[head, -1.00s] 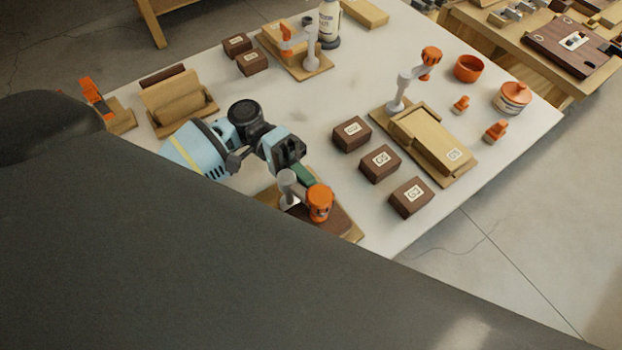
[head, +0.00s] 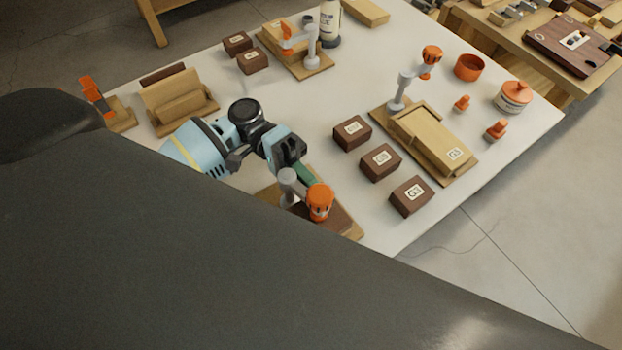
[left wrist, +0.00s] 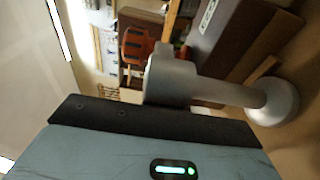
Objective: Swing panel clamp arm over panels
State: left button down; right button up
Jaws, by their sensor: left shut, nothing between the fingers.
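The clamp in front of my left gripper has a grey post and arm (head: 289,187) and an orange knob (head: 319,202). It stands on a wooden base (head: 355,233) with a dark brown panel (head: 330,220) on it, partly hidden by my body. The knob is over the dark panel. My left gripper (head: 306,175) is shut and empty, right beside the grey post; I cannot tell if they touch. In the left wrist view the grey clamp arm (left wrist: 205,88) crosses just beyond my dark gripper body, and the fingertips are not clear. My right gripper is not in view.
Three dark labelled blocks (head: 380,162) stand to the right, with a second clamp (head: 404,88) and its wooden panel (head: 432,140) beyond. A third clamp (head: 312,45) and a bottle (head: 329,22) are at the back. The table (head: 310,110) is clear in its middle.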

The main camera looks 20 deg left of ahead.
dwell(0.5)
